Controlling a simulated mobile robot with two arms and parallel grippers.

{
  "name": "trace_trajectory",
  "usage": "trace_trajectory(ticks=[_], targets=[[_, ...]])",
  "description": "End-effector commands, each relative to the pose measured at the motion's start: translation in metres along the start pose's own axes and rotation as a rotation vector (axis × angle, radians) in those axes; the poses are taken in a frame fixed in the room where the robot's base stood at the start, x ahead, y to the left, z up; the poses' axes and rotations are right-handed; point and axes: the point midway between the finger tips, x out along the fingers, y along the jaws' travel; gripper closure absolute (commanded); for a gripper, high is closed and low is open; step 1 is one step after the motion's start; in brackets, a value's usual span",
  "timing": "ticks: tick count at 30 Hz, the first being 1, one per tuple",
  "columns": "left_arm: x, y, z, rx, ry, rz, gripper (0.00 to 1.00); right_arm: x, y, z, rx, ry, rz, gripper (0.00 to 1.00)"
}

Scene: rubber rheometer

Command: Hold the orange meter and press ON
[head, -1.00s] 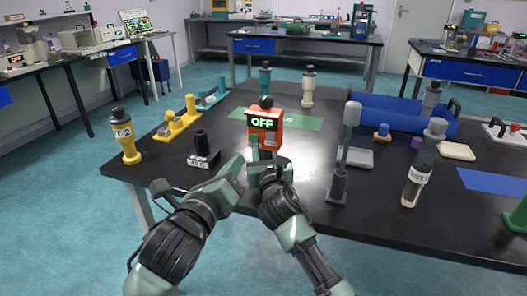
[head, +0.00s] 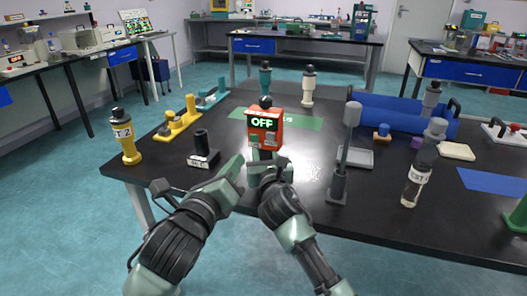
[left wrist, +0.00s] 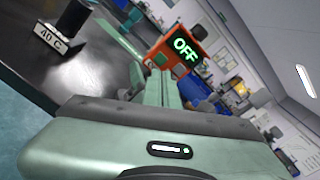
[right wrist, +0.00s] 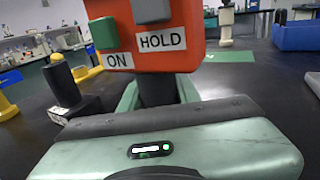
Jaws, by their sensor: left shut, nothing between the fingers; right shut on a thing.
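The orange meter (head: 264,128) stands upright above the black table, its green display reading OFF. My right gripper (head: 266,165) is shut on its dark handle (right wrist: 157,90), below the body. In the right wrist view a green button (right wrist: 104,33) sits above the ON label (right wrist: 118,60), and a grey button (right wrist: 151,10) above the HOLD label (right wrist: 162,40). My left gripper (head: 238,164) is shut and empty, low and to the left of the meter. In the left wrist view the meter (left wrist: 176,48) shows just beyond the fingers; I cannot tell whether they touch it.
A dark cylinder on a block labelled 40 C (head: 203,152) stands left of my left gripper. A grey upright tool in a stand (head: 345,150) is to the right. A green mat (head: 300,122) lies behind the meter, and a blue bin (head: 385,112) stands at back right.

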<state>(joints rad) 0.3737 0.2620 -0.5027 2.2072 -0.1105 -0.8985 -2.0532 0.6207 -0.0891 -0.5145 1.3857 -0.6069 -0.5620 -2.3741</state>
Motion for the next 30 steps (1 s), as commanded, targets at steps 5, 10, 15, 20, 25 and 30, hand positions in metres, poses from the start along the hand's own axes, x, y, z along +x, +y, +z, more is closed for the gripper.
trace_trajectory(ticks=[5,10,15,20,25,30], targets=[[0.0,0.0,0.0,0.0,0.0,0.0,1.0,0.0,0.0,-0.001,0.0,0.002,0.0,1.0],[0.0,0.0,0.0,0.0,0.0,0.0,1.0,0.0,0.0,-0.001,0.0,0.002,0.0,1.0],[0.006,0.0,0.003,0.0,-0.03,-0.029,1.0,0.0,0.0,-0.001,0.0,0.002,0.0,1.0],[0.019,-0.001,0.011,0.009,-0.126,-0.126,1.0,0.0,0.0,-0.001,0.0,0.002,0.0,1.0],[0.026,0.001,0.018,0.041,-0.262,-0.27,1.0,0.0,0.0,-0.001,0.0,0.002,0.0,1.0],[0.018,0.005,0.013,0.086,-0.383,-0.413,1.0,0.0,0.0,-0.001,0.0,0.002,0.0,1.0]])
